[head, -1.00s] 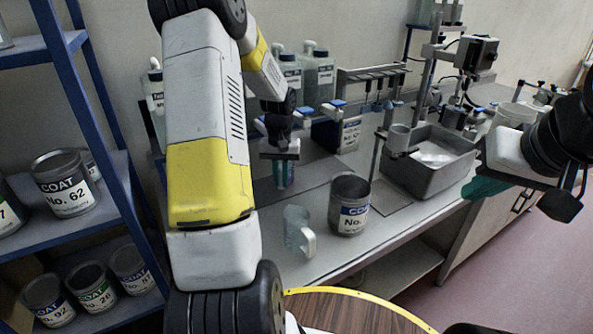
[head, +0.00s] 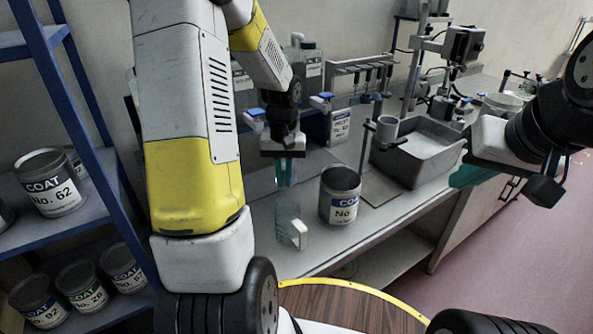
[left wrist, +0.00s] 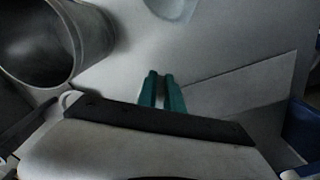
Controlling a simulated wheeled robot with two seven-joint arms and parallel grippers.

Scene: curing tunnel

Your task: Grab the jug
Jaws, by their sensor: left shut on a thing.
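The jug (head: 287,224) is clear with a pale handle. It stands upright on the bench's front part in the head view, left of a large can. In the left wrist view a pale round shape at the top edge, likely the jug (left wrist: 172,8), is cut off. My left gripper (head: 287,173) points down above and behind the jug, apart from it. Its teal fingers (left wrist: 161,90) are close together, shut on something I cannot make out. My right gripper (head: 470,175) is at the right, over the bench's front edge, its fingers mostly hidden.
An open coat can (head: 340,200) stands right beside the jug; it also fills the left wrist view's upper left (left wrist: 40,45). A grey basin (head: 420,160) is farther right. A blue shelf (head: 95,185) with several cans stands left. A round wooden table (head: 345,310) is in front.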

